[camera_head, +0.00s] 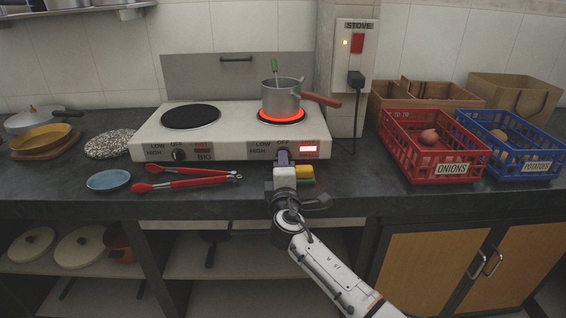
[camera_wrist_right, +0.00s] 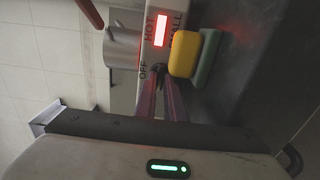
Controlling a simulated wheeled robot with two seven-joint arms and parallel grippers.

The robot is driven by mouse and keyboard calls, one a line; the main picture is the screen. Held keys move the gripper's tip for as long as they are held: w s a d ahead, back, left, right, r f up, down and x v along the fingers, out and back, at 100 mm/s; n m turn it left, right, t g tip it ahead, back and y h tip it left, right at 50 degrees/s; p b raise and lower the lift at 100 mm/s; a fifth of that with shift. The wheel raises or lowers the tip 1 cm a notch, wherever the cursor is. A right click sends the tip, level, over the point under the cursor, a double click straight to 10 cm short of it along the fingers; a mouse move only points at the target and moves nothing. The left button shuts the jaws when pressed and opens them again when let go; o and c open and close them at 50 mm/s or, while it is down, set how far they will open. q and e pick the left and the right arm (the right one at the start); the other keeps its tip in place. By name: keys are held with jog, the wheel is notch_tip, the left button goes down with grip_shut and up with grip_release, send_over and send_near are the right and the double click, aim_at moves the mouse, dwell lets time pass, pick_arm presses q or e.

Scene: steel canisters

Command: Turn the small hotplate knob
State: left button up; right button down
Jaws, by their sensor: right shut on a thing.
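The white two-burner stove (camera_head: 232,150) stands on the dark counter. Its left knob (camera_head: 179,155) is at the big-plate label. The small hotplate (camera_head: 283,119) on the right glows red under a steel pot (camera_head: 281,97). My right gripper (camera_head: 282,157) is at the stove's front panel, in front of the small hotplate's knob, and hides it in the head view. In the right wrist view the fingers (camera_wrist_right: 163,88) are shut on the dark small hotplate knob (camera_wrist_right: 160,69), beside the OFF label. My left gripper is not in view.
A lit red HOT indicator (camera_head: 310,150) is right of the gripper. A yellow and green sponge (camera_wrist_right: 194,54) lies close beside the fingers. Red tongs (camera_head: 186,183) lie in front of the stove. Red (camera_head: 411,153) and blue (camera_head: 520,150) crates stand right.

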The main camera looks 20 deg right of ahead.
jog(key=c, duration=1.9)
grip_release()
jog(key=shift+c, duration=0.2)
jog(key=shift+o, duration=0.5)
jog(key=shift+s, duration=0.1)
jog(key=p+v, duration=0.1)
jog(key=v, duration=0.8)
jog(key=shift+s+a, duration=0.15)
jog(key=shift+s, duration=0.45)
